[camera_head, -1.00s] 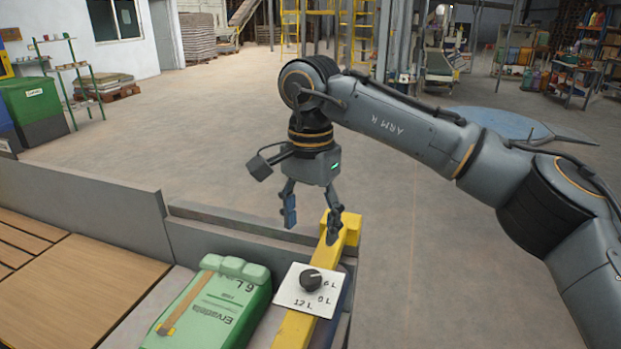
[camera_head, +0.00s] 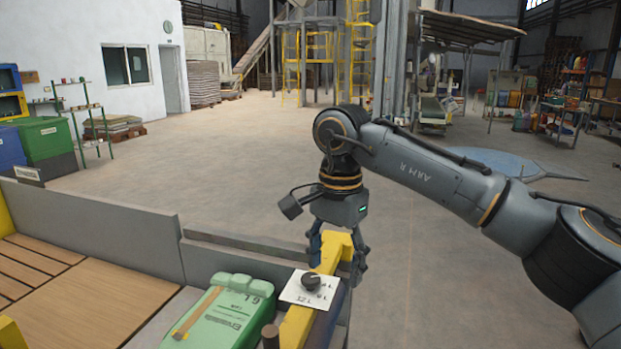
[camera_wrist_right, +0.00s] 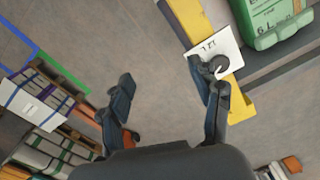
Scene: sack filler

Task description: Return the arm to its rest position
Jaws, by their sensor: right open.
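My right gripper (camera_head: 338,258) hangs fingers down just beyond the end of the yellow beam (camera_head: 330,255), which hides part of its fingers in the head view. In the right wrist view its two fingers (camera_wrist_right: 165,98) stand apart with only floor between them. The right arm (camera_head: 425,170) reaches in from the right. A white dial plate (camera_head: 296,289) with a black knob (camera_head: 311,281) sits on the beam. In the wrist view, one finger overlaps the plate (camera_wrist_right: 222,40) in the picture; I cannot tell whether they touch. My left gripper is not in view.
A green sack (camera_head: 225,318) marked 6 L lies left of the dial. A grey wall (camera_head: 130,235) borders the wooden slatted surface (camera_head: 75,285).

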